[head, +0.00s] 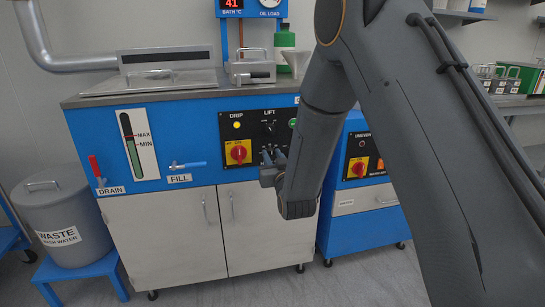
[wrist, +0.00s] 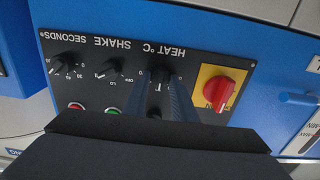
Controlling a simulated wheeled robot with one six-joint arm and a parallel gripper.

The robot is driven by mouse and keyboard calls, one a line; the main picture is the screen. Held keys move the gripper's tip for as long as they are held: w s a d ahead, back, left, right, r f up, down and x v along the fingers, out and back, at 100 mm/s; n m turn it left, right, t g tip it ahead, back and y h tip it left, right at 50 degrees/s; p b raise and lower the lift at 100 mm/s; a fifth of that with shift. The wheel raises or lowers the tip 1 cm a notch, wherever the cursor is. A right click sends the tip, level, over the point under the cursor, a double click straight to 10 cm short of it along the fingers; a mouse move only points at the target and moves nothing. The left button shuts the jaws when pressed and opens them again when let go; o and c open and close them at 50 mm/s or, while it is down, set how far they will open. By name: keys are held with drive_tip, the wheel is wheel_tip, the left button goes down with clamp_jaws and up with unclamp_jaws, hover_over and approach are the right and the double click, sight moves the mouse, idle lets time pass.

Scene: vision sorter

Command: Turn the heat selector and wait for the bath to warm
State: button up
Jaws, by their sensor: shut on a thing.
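The heat selector (wrist: 159,74) is a black knob under the upside-down "HEAT °C" label on a black panel in the wrist view. My gripper (wrist: 160,92) has its two fingers on either side of this knob and is shut on it. The fingers hide part of the knob and its scale, so its setting cannot be read. In the head view my gripper (head: 268,163) is against the blue machine's front panel, and the heat knob is hidden there. The red bath temperature display (head: 232,4) reads 41.
A red rotary switch on yellow (wrist: 218,91) sits beside the heat knob. The shake knob (wrist: 113,68) and seconds knob (wrist: 67,66) are on the other side.

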drive_tip(key=o, duration=1)
drive_tip(key=shift+s, duration=0.1)
drive_tip(key=p+v, duration=0.1)
drive_tip(key=v, duration=0.6)
drive_tip(key=shift+s+d, duration=0.1)
drive_tip(key=shift+s, duration=0.2)
drive_tip(key=shift+r, duration=0.1)
